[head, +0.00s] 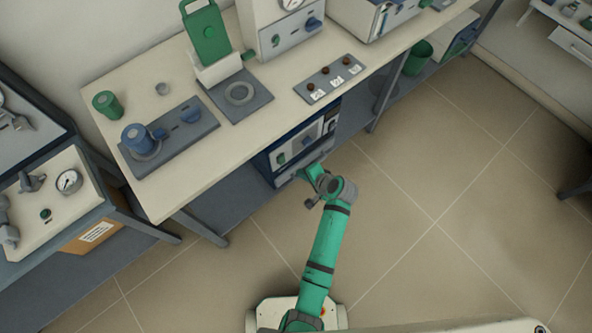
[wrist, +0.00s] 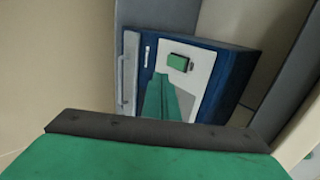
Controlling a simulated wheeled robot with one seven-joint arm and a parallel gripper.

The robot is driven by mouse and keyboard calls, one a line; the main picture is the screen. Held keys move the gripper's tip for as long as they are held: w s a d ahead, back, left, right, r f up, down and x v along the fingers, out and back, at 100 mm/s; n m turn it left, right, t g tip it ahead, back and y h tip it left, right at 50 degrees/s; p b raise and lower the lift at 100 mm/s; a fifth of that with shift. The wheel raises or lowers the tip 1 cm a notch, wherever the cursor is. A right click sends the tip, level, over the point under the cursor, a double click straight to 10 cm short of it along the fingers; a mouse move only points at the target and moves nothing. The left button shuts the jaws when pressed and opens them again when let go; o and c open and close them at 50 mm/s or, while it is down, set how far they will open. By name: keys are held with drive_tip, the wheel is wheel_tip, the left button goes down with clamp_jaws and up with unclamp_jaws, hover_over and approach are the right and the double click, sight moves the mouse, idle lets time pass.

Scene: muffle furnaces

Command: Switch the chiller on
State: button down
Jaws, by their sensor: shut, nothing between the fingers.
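The chiller appears to be the blue box (head: 262,165) under the bench, with a pale front panel. In the wrist view its blue casing (wrist: 235,75) shows a light panel with a small green part (wrist: 177,62), which has a dark piece at its right end. I cannot tell whether this is the switch or what position it is in. My gripper (head: 303,174) is in front of the lower part of the box. In the wrist view the green fingers (wrist: 160,78) are shut and empty, below and left of the green part. Contact with the panel cannot be told.
The bench (head: 187,82) above carries a plate with several dark knobs (head: 330,80), a blue-knobbed device (head: 170,137) and a green-fronted holder (head: 206,35). A bench leg (head: 205,229) stands left of the box. A green bin (head: 418,58) is farther right. The floor (head: 430,190) at right is clear.

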sight(282, 160)
drive_tip(key=v, duration=0.3)
drive_tip(key=shift+w+a, duration=0.1)
drive_tip(key=shift+w, duration=0.05)
drive_tip(key=shift+w, duration=0.1)
drive_tip(key=a+r+x, duration=0.1)
drive_tip(key=x, duration=1.2)
drive_tip(key=shift+w+a+f, duration=0.15)
drive_tip(key=shift+w+f, duration=0.05)
drive_tip(key=shift+w, duration=0.1)
idle(0.4)
